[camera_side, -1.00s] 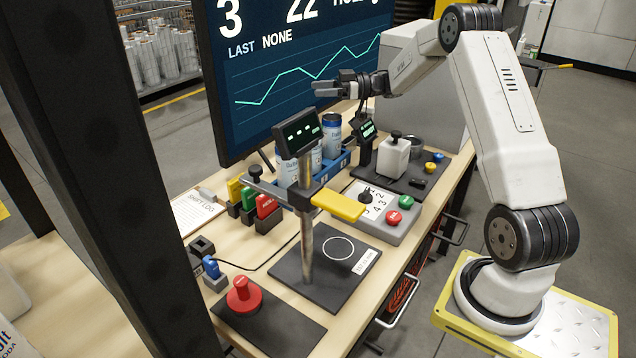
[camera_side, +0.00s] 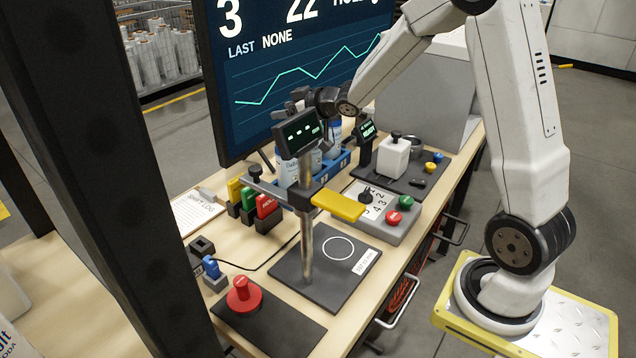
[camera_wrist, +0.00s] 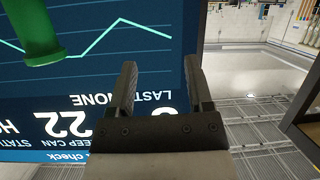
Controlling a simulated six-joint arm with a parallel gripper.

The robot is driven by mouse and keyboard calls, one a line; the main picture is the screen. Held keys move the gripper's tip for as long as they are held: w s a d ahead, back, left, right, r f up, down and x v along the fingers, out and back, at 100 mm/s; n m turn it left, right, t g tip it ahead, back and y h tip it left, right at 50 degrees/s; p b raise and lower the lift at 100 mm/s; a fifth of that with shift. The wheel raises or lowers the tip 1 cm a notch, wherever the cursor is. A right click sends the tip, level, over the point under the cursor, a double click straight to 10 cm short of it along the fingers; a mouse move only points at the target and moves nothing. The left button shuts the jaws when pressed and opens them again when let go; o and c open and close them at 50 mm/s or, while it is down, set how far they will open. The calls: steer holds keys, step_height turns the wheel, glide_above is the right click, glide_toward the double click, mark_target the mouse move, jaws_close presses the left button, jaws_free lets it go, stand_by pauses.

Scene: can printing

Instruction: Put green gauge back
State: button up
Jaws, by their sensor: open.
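In the side view, a green block (camera_side: 248,198) sits in a dark holder between a yellow block (camera_side: 234,190) and a red block (camera_side: 266,206); I cannot tell whether it is the green gauge. My gripper (camera_side: 301,96) is above the bench, partly behind the small display. In the wrist view my gripper (camera_wrist: 160,88) has its two fingers apart with nothing seen between them. A green cylinder with a wider collar (camera_wrist: 38,35) shows at the upper left, beyond the fingers, in front of the screen.
A large screen (camera_side: 290,70) stands behind the bench. A post with a small display (camera_side: 299,131) and a yellow arm (camera_side: 338,206) rises from a dark plate (camera_side: 290,268). Cans (camera_side: 287,172) stand in a blue rack. A button box (camera_side: 395,228) is at right.

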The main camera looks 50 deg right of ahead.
steer(key=s+a+f+g, duration=0.3)
steer(key=s+a, duration=0.1)
steer(key=s, duration=0.4)
steer(key=s+a+f+m+g, duration=0.1)
steer(key=s+a+f+g, duration=0.3)
steer(key=s, duration=0.4)
steer(key=s+a+f+g, duration=0.4)
steer(key=s+a, duration=0.1)
steer(key=s, duration=0.4)
steer(key=shift+a+m+h, duration=0.3)
steer(key=shift+a+h, duration=0.1)
steer(key=shift+o, duration=0.4)
steer(key=shift+s, duration=0.15)
